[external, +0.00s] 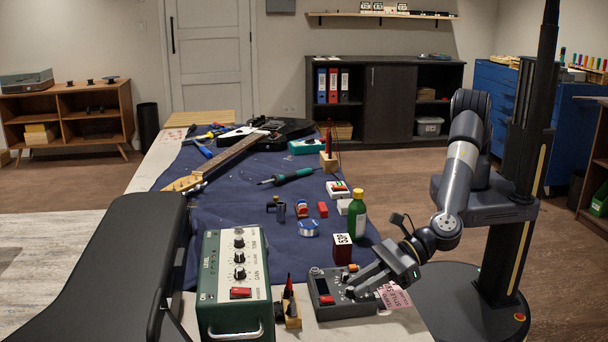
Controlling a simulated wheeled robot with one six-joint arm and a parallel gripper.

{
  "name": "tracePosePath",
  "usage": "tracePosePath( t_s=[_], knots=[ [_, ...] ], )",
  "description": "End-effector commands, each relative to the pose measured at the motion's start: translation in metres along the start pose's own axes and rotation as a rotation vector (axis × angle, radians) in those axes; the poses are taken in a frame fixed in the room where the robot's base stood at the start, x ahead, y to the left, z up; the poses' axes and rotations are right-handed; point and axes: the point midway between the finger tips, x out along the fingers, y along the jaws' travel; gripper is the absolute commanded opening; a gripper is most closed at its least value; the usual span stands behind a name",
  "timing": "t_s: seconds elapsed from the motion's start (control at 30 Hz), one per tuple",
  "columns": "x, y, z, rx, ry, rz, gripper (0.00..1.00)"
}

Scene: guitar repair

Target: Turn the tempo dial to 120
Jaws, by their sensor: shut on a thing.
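The grey device with a small dark screen and knobs (323,287) sits at the front right of the workbench and appears to carry the tempo dial. My gripper (352,291) reaches down to it from the right, with its fingers shut on a knob on its top face. The gripped knob is mostly hidden by the fingers. Its marking and the screen reading are too small to read. A pink paper note (394,296) with printed text lies at the device's right side, beside my gripper.
A green amplifier (234,320) and a small wooden holder (292,318) stand left of the device. A dark red box (343,248) and a green bottle (357,214) stand behind it. A guitar (232,153) and tools lie on the blue mat (240,240).

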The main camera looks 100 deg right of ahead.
Motion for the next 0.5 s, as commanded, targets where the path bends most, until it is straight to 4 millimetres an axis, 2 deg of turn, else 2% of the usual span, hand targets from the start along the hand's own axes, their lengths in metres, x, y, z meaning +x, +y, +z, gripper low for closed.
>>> tracePosePath(
  t_s=[0.5],
  knots=[
    [0.0018, 0.0092, -0.0017, 0.109, -0.001, -0.258, 0.0]
  ],
)
